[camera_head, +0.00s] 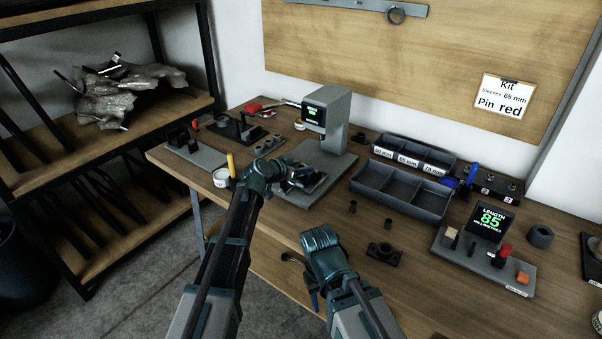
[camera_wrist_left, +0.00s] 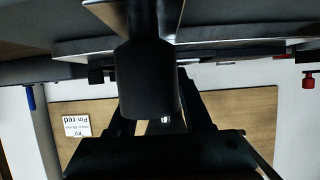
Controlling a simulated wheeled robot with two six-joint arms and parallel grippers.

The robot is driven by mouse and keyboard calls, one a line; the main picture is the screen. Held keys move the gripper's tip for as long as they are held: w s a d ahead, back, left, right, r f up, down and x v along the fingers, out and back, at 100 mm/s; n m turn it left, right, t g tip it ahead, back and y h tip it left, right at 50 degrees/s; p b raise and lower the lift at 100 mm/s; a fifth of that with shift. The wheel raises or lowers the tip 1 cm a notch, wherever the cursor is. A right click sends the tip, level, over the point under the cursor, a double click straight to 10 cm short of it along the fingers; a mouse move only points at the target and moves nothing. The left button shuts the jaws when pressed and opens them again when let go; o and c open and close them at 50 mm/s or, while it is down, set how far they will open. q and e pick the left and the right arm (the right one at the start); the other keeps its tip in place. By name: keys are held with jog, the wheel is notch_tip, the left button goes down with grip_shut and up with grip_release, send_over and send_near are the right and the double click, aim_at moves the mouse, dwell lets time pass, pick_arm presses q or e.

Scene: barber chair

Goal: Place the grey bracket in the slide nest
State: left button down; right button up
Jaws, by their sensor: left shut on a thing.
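My left gripper (camera_head: 302,178) is over the base of the grey gauge stand, shut on a dark part. In the left wrist view a dark cylindrical piece (camera_wrist_left: 147,80) is close in front of the camera, and I cannot tell surely whether it is the held part. A dark grey flanged piece (camera_head: 383,252) that looks like a bracket lies flat on the table right of my right arm. I cannot make out the slide nest for certain. My right gripper (camera_head: 308,287) hangs low at the table's front edge, its fingers mostly hidden by its wrist.
The grey gauge stand (camera_head: 334,125) rises just behind my left gripper. A dark divided tray (camera_head: 402,192), small dark sleeves and a length display fixture (camera_head: 488,224) stand to the right. A grey fixture plate (camera_head: 198,154) and white cup (camera_head: 221,177) are at left. The front-middle table is fairly clear.

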pick_arm(q)
jog(key=shift+r, duration=0.1)
jog(key=shift+f, duration=0.25)
jog(key=shift+c, duration=1.6)
grip_release()
jog(key=shift+r, duration=0.2)
jog(key=shift+s+a+r+p, duration=0.1)
jog(key=shift+s+r+p, duration=0.1)
jog(key=shift+p, duration=0.1)
jog(key=p+v, duration=0.5)
jog(key=v, duration=0.6)
jog(key=shift+s+a, duration=0.15)
jog(key=shift+s, duration=0.05)
